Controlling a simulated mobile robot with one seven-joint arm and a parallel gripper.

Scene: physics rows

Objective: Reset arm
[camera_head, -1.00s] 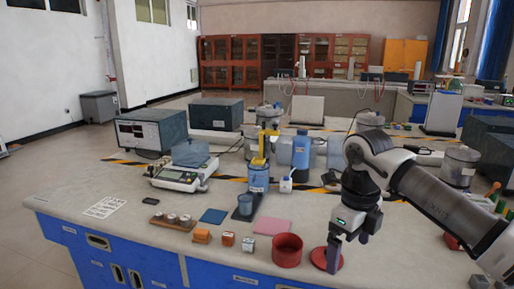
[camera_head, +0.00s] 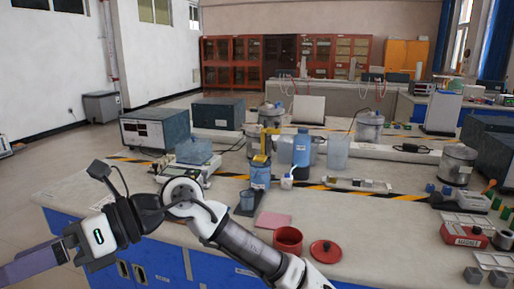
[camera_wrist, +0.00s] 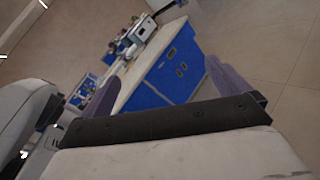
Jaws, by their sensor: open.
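My gripper (camera_head: 22,268) hangs in front of the lab bench at the lower left of the head view, its fingers pointing left toward the picture edge. My arm reaches across the front of the bench from the lower right. In the wrist view my gripper (camera_wrist: 162,88) has its two purple-grey fingers spread wide with nothing between them. Beyond them the blue-fronted bench (camera_wrist: 165,75) and the floor show tilted and at a distance. The gripper touches nothing that I can see.
On the bench stand a red cup (camera_head: 288,240), a red lid (camera_head: 325,251), a pink pad (camera_head: 273,220), a blue beaker (camera_head: 260,176) and a balance (camera_head: 190,168). My arm hides the bench's front left. Open floor (camera_head: 30,180) lies left of the bench.

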